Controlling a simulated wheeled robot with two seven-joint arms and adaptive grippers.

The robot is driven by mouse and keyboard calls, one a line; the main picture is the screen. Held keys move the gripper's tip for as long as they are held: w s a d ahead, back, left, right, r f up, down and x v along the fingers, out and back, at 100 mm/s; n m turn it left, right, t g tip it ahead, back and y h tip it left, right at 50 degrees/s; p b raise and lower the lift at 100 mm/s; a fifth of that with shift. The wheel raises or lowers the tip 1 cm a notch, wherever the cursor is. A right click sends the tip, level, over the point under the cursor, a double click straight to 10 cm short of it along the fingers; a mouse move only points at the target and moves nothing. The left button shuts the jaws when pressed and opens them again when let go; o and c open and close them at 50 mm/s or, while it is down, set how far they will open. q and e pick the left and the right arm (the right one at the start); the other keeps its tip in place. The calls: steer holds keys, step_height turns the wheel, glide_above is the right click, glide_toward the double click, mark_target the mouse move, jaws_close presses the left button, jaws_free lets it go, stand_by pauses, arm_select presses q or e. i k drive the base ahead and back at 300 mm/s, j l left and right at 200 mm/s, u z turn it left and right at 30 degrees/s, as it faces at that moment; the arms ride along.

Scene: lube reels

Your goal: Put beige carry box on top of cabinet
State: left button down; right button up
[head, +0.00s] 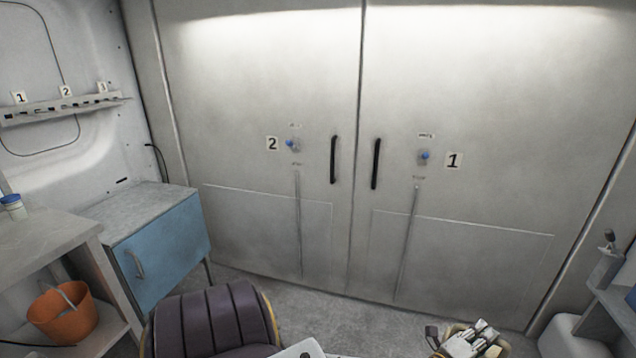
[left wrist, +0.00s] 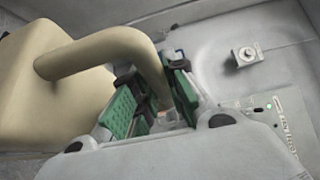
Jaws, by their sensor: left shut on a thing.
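The beige carry box (left wrist: 65,98) fills the left of the left wrist view, with its thick rounded handle (left wrist: 105,45) arching to the right. My left gripper (left wrist: 152,106) is shut on that handle, its green pads on either side of it. In the head view my left gripper (head: 474,340) is at the bottom edge, right of centre, with a little beige around it; most of the box is cut off below. The low cabinet (head: 165,245) with a blue door and bare grey top stands at the left, well apart from the gripper. My right gripper is not in view.
A dark padded seat (head: 212,322) stands between the cabinet and my left gripper. A shelf unit (head: 42,232) with an orange bucket (head: 63,312) is at the far left. Large grey double doors (head: 260,90) close off the back. Grey shelving (head: 612,300) is at the right edge.

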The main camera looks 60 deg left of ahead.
mark_target(146, 205)
steer(key=i+j+u, duration=0.2)
steer(key=j+u, duration=0.3)
steer(key=i+j+u, duration=0.2)
steer(key=u, duration=0.3)
steer(key=i+j+u, duration=0.3)
steer(key=u, duration=0.2)
steer(key=i+j+u, duration=0.15)
steer(key=i+u, duration=0.2)
steer(key=u, duration=0.15)
steer(key=i+u, duration=0.3)
steer(key=u, duration=0.2)
steer(key=i+l+u, duration=0.15)
steer(key=i+u, duration=0.15)
steer(key=u, duration=0.2)
steer(key=i+l+u, duration=0.25)
steer(key=u, duration=0.25)
steer(key=i+l+u, duration=0.25)
steer(key=l+u, duration=0.25)
steer(key=j, duration=0.1)
